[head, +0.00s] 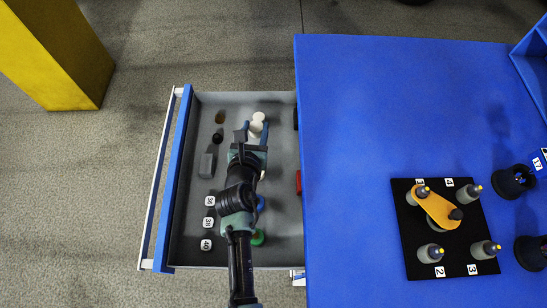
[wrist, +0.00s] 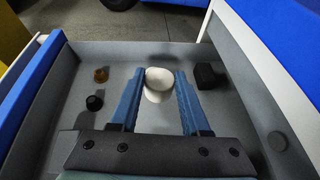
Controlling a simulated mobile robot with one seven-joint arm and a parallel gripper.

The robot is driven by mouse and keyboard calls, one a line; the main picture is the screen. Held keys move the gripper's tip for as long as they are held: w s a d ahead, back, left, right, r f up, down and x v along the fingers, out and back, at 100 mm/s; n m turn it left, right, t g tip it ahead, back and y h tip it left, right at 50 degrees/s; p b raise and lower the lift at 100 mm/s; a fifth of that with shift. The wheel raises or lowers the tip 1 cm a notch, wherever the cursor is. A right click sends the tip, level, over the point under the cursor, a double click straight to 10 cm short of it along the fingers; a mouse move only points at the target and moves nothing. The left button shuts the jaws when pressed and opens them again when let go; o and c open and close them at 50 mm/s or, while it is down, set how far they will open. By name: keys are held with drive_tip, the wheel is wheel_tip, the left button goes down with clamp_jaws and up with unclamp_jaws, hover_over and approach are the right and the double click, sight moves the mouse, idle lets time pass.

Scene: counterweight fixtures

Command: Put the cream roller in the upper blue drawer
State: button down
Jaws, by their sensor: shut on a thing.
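The blue drawer (head: 172,190) is pulled out to the left of the blue cabinet, with a grey inside. My gripper (head: 256,136) is over and inside the drawer, toward its back end in the head view. It is shut on the cream roller (head: 258,117), a pale round-ended piece. In the wrist view the roller (wrist: 159,84) sits between the tips of my two blue fingers (wrist: 159,92). My gripper hides part of the roller in the head view. I cannot tell whether the roller touches the drawer floor.
The drawer also holds an amber piece (wrist: 101,75), a black knob (wrist: 94,102), a black block (wrist: 206,76), a grey block (head: 207,164), a green round piece (head: 258,238) and numbered tags. On the blue top (head: 350,150) stands a black plate (head: 455,262) with several posts.

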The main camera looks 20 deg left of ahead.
wheel_tip(320, 180, down, 8)
drive_tip(key=b, duration=0.5)
drive_tip(key=shift+s+f, duration=0.1)
drive_tip(key=shift+f, duration=0.1)
drive_tip(key=shift+r, duration=0.1)
drive_tip(key=shift+c, duration=1.9)
unclamp_jaws()
drive_tip(key=p+v, duration=0.3)
drive_tip(key=v, duration=0.9)
